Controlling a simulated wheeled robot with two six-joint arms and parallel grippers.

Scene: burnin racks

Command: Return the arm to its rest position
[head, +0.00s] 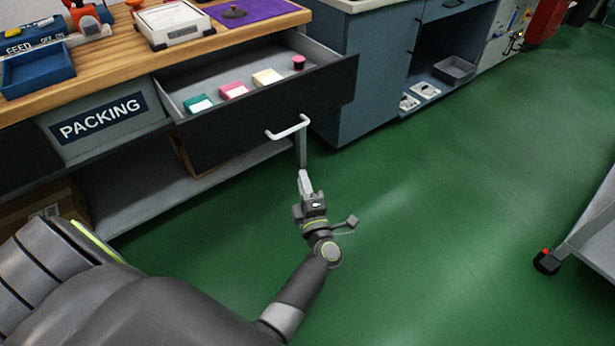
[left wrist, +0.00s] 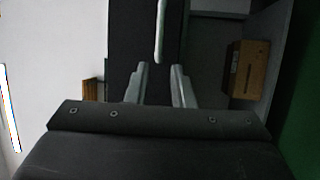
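My left gripper (head: 304,177) is over the green floor, in front of the open drawer and just below its white handle (head: 288,128) in the head view. In the left wrist view the two fingers of the left gripper (left wrist: 159,72) stand apart with nothing between them. The handle (left wrist: 160,32) shows just beyond the fingertips, and it looks clear of them. My left arm reaches out from the bottom of the head view. My right gripper is not in view.
The drawer (head: 335,88) is pulled out from the packing bench (head: 122,52) and holds several small coloured items. A blue cabinet (head: 370,75) stands right of it. A grey cart (head: 597,237) is at the right edge. The green floor (head: 430,200) between is clear.

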